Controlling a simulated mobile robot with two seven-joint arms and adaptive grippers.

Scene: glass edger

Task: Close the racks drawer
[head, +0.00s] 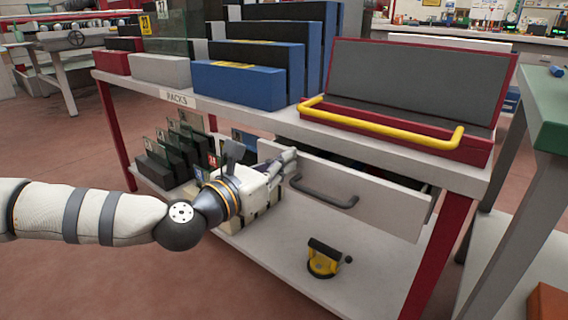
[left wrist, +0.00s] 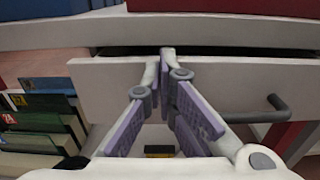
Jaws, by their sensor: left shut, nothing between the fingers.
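The racks drawer (head: 380,196) is a light grey drawer under the bench top, standing partly open with its dark inside showing behind the front. Its dark bar handle (head: 325,194) is on the front, and it also shows in the left wrist view (left wrist: 262,112). My left gripper (head: 288,158) is shut and empty at the left part of the drawer front. In the left wrist view its fingertips (left wrist: 167,54) meet at the front's upper edge, left of the handle; whether they touch it I cannot tell. My right gripper is not in view.
The bench top (head: 270,118) carries blue and black blocks and an open red case with a yellow handle (head: 385,125). A RACKS label (head: 177,98) is on its edge. Dark racks with panels (head: 175,150) and a yellow-black tool (head: 322,258) stand on the lower shelf.

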